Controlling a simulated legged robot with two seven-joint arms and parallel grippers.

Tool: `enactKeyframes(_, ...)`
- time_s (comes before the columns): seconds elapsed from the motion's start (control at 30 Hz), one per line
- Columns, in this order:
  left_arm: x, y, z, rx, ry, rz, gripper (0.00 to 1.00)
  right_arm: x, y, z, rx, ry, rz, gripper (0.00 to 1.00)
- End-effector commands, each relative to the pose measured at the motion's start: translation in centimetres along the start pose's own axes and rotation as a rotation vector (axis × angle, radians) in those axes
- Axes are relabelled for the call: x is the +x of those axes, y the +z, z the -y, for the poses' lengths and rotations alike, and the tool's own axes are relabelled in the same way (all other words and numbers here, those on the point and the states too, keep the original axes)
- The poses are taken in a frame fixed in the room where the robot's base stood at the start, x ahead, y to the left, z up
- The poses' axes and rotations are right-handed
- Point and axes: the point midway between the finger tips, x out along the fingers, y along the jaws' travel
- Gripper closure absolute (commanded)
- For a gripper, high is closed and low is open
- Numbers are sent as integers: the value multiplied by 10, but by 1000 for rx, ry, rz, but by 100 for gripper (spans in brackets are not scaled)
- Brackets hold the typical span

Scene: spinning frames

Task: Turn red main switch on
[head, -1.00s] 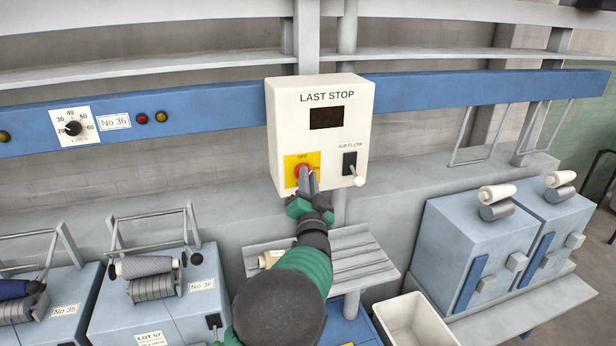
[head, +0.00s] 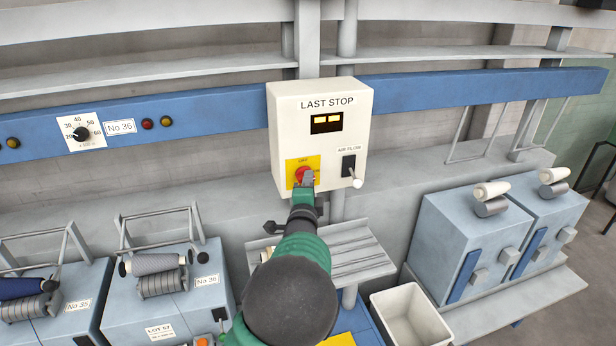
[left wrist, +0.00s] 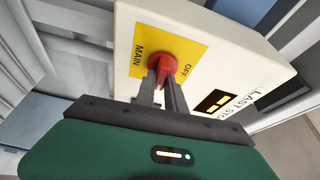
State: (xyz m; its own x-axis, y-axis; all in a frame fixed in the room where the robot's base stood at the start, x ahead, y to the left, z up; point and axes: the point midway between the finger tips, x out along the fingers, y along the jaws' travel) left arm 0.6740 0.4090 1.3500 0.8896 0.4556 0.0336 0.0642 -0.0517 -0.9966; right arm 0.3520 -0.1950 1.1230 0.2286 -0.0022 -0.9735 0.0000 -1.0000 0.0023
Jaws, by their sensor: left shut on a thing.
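The red main switch (head: 304,175) sits on a yellow plate (head: 290,171) at the lower left of the cream LAST STOP box (head: 281,125). My left gripper (head: 307,183) is at the switch, with its fingers shut on the red knob. In the left wrist view the red knob (left wrist: 162,66) is between the two grey fingertips (left wrist: 161,78), on the yellow plate marked MAIN and OFF. The ON label is hidden behind the gripper in the head view. The box's display window (head: 326,122) shows lit yellow segments. My right gripper is not in view.
An AIR FLOW lever (head: 354,180) with a white knob stands right of the switch. A grey slatted shelf (head: 360,262) and a white bin (head: 411,318) are below. Machines with bobbins stand at both sides.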

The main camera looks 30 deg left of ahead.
Motion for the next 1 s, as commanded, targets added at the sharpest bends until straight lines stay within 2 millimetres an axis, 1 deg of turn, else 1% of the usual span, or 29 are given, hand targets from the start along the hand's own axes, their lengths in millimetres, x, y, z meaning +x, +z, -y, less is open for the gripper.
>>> enactKeyframes(0.03, -2, -3, -6, 22, 26, -4, 100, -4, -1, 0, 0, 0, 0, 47)
enactKeyframes(0.3, -2, -3, -9, 83, 53, -5, 100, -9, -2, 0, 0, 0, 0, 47)
enactKeyframes(0.73, -2, -4, -10, 94, 58, -6, 100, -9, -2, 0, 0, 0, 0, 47)
enactKeyframes(0.77, -2, -4, -11, 94, 58, -6, 84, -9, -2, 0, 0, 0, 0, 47)
enactKeyframes(0.8, -2, -4, -11, 94, 58, -6, 79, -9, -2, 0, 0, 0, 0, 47)
enactKeyframes(0.9, -2, -3, -9, 93, 55, -5, 66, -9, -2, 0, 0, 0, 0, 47)
enactKeyframes(0.93, -1, -3, -8, 93, 54, -5, 64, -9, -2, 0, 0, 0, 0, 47)
enactKeyframes(1.0, -1, -2, -7, 91, 51, -4, 64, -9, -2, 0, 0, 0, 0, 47)
